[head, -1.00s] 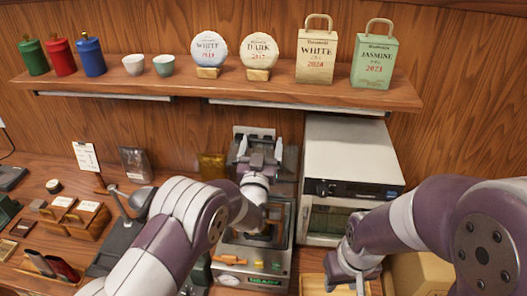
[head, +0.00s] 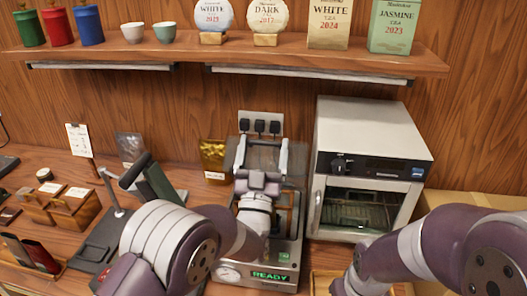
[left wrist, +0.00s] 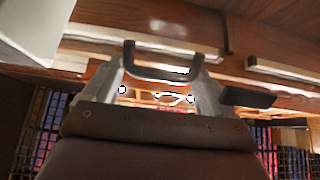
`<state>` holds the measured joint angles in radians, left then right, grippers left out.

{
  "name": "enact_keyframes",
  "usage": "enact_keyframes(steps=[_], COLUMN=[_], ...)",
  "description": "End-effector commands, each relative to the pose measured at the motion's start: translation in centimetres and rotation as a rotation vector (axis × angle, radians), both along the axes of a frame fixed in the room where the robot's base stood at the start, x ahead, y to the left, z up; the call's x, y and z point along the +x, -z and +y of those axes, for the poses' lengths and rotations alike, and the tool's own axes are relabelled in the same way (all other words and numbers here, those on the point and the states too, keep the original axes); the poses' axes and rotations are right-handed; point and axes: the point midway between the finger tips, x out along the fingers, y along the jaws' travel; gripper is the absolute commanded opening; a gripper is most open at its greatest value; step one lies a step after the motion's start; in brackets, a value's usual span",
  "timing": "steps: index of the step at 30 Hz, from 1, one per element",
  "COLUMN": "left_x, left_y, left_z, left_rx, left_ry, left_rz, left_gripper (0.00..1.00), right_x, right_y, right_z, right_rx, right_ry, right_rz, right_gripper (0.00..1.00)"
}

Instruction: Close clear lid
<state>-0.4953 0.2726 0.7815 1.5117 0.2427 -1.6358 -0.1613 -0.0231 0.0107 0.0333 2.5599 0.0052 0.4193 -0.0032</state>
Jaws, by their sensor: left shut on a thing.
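The clear lid (head: 297,160) is a see-through grey panel, raised at the back of the machine (head: 290,252) with the green READY display. My left gripper (head: 262,150) is at the lid, its two fingers pointing to the back wall. In the left wrist view a dark bar handle (left wrist: 163,73) lies between the fingertips, and the gripper is shut on it. My left forearm and hand hide part of the machine's top and the lid's lower part. My right arm comes in from the right; its gripper is cut off by the bottom edge.
A white oven-like cabinet (head: 375,140) stands close to the right of the machine. A black lever press (head: 105,240) and a gold pouch (head: 214,160) are to its left. The wall shelf (head: 240,60) with tea goods hangs above. Wooden boxes (head: 75,210) stand at the left.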

Motion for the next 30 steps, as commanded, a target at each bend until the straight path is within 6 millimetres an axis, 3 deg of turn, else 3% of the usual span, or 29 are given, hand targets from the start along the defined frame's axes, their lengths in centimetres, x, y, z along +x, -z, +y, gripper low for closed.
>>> enact_keyframes(steps=[5, 6, 16, 24, 30], left_x=[0.0, 0.0, -0.3, -4.5, -6.0], left_y=[0.0, 0.0, 0.4, 3.7, 4.4], left_z=[-0.1, -0.1, 0.0, 0.7, 1.1], left_rx=[0.001, 0.001, 0.002, 0.001, 0.001], left_ry=[0.002, 0.002, 0.002, 0.003, 0.002], left_rz=[0.001, 0.001, 0.002, 0.003, 0.001], left_gripper=[0.31, 0.95, 0.96, 0.96, 0.96], right_x=[0.0, 0.0, 0.0, 0.0, 0.0], right_y=[0.0, 0.0, 0.3, 2.1, 2.4], right_z=[0.0, 0.0, 0.0, 0.0, 0.0], right_rx=[0.0, 0.0, 0.0, 0.0, 0.0], right_ry=[0.0, 0.0, 0.0, 0.0, 0.0], right_rz=[0.0, 0.0, 0.0, 0.0, 0.0], right_gripper=[0.43, 0.43, 0.43, 0.43, 0.43])
